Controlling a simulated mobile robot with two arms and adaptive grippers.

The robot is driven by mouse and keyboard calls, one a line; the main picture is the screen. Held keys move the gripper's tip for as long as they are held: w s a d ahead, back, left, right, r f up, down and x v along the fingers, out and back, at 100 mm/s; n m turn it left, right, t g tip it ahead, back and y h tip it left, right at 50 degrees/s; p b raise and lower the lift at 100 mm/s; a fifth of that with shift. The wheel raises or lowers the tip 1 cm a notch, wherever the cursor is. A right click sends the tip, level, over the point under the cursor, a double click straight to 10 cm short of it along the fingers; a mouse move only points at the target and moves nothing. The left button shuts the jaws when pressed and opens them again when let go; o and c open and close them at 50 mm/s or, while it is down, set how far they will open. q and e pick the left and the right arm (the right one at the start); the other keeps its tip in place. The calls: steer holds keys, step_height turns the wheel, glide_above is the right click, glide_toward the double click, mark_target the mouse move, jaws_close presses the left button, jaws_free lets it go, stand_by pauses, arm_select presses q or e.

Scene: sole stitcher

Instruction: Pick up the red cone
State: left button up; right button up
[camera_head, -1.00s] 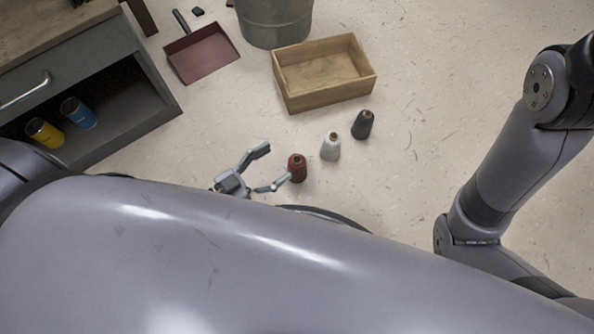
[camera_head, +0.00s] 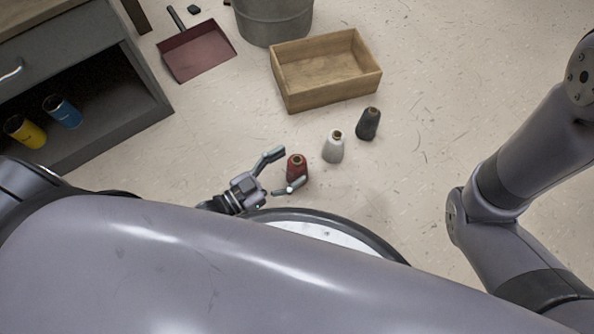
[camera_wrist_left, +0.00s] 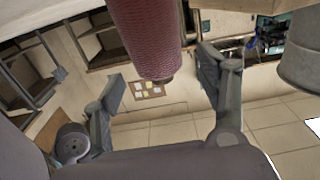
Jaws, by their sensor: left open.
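The red cone (camera_head: 297,167) is a dark red thread cone standing upright on the floor in the head view. My left gripper (camera_head: 281,171) is open, with its two fingers pointing at the cone; one finger lies on the far side and one on the near side. In the left wrist view the red cone (camera_wrist_left: 148,38) fills the top middle, between and beyond the open fingertips of the left gripper (camera_wrist_left: 165,85). I cannot tell whether a finger touches it. My right gripper is not in view.
A white cone (camera_head: 333,147) and a black cone (camera_head: 368,124) stand in a row right of the red one. Behind are an open wooden box (camera_head: 329,103), a metal bucket (camera_head: 272,30) and a red dustpan (camera_head: 197,51). A grey cabinet (camera_head: 118,122) stands left. Floor at right is clear.

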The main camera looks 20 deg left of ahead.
arm_select(q)
steer(key=shift+b+x, duration=0.5)
steer(key=shift+x, duration=1.05)
steer(key=shift+c, duration=0.2)
steer(key=shift+f, duration=0.1)
jaws_close()
